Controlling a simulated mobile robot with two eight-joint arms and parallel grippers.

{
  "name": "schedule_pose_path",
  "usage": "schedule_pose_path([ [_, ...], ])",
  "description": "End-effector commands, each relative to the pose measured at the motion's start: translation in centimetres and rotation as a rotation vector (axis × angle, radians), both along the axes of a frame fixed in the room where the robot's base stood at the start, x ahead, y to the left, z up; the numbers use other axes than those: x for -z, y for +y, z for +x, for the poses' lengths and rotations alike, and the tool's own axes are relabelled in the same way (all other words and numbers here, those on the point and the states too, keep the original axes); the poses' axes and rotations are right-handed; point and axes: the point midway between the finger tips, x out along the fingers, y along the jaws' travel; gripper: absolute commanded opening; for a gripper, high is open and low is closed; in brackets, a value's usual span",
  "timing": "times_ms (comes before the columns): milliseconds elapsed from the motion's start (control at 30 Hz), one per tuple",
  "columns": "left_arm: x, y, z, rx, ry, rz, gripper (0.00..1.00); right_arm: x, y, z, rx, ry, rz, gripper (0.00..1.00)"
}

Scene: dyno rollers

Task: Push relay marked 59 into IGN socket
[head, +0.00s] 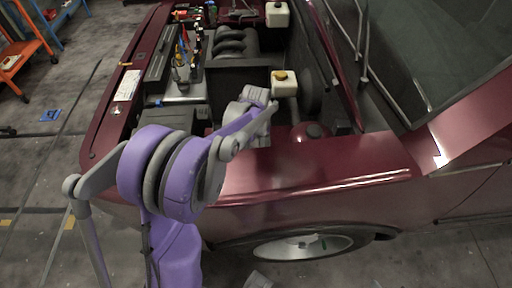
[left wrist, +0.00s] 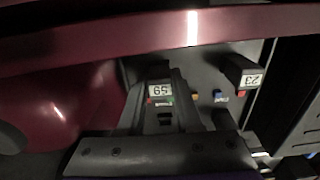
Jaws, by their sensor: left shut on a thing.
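The relay marked 59 (left wrist: 159,91) is a dark block with a white label in the left wrist view. My left gripper (left wrist: 160,108) is shut on it, a finger on each side. In the head view the left gripper (head: 258,97) reaches over the fender into the engine bay, and the relay is hidden there. A second dark relay marked 23 (left wrist: 243,76) stands to the right in the wrist view. Small red, green, orange and blue marks show around the relays. I cannot read an IGN label or tell whether the held relay touches a socket. My right gripper is not in view.
The dark red fender (head: 310,170) lies under my arm. A white reservoir with a yellow cap (head: 284,84) stands close to the gripper. Several tools (head: 190,50) lie farther left over the bay.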

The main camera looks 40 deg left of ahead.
Motion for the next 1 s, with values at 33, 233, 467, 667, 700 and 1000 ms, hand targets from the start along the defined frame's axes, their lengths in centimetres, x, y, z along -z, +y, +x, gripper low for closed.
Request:
schedule_pose_path([
  [33, 0.1, 0.0, 0.0, 0.000, 0.000, 0.000, 0.00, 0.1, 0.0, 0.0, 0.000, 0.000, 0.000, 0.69],
  [233, 0.5, 0.0, 0.0, 0.000, 0.000, 0.000, 0.00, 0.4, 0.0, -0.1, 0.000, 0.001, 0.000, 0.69],
  [467, 0.6, 0.0, 0.0, 0.000, 0.000, 0.000, 0.55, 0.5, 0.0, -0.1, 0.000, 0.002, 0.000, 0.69],
  [667, 0.6, 0.0, 0.0, 0.000, 0.000, 0.000, 0.68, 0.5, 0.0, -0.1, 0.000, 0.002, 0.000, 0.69],
  [700, 0.6, 0.0, 0.0, 0.000, 0.000, 0.000, 0.68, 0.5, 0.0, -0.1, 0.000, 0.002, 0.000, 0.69],
  [1000, -1.1, 0.0, 0.0, 0.000, 0.000, 0.000, 0.68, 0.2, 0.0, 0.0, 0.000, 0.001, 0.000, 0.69],
])
